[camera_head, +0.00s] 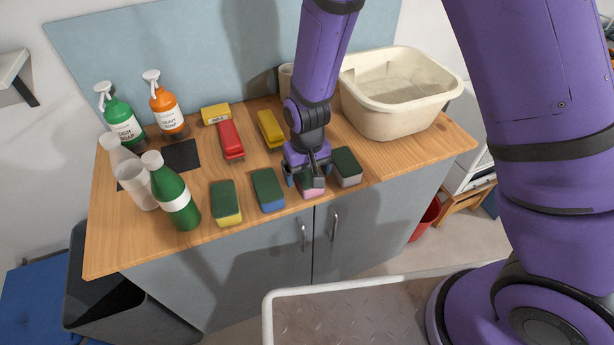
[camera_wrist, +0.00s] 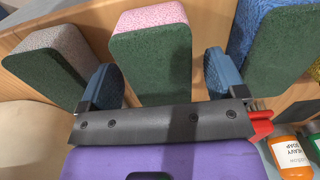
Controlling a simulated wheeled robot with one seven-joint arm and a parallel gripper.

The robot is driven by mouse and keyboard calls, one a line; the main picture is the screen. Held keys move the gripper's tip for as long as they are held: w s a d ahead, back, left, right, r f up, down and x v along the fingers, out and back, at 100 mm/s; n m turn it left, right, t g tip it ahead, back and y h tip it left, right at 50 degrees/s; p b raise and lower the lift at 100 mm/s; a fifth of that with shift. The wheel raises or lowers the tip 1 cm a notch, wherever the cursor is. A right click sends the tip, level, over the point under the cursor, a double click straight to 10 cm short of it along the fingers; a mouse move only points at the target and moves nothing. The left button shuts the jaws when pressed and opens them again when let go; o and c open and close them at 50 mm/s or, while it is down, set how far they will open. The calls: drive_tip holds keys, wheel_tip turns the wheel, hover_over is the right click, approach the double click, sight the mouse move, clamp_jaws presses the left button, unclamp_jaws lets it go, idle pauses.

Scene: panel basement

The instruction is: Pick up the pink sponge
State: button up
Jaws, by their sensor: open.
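The pink sponge (camera_head: 311,190) has a dark green scrub side and lies near the front edge of the wooden counter. In the head view my gripper (camera_head: 307,180) covers much of it from above. In the wrist view the pink sponge (camera_wrist: 150,50) stands out between and just beyond the two blue fingertips of my gripper (camera_wrist: 160,85), its green side facing the camera. The fingers are apart, one toward each side of the sponge. I cannot tell whether they touch it.
A grey sponge (camera_head: 346,167) lies close to the right and a blue sponge (camera_head: 268,190) close to the left. A yellow sponge (camera_head: 226,203) and a green bottle (camera_head: 172,192) are further left. A cream basin (camera_head: 398,105) stands back right.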

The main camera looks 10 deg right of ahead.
drive_tip(key=shift+f, duration=0.15)
drive_tip(key=c, duration=1.1)
drive_tip(key=shift+o, duration=0.2)
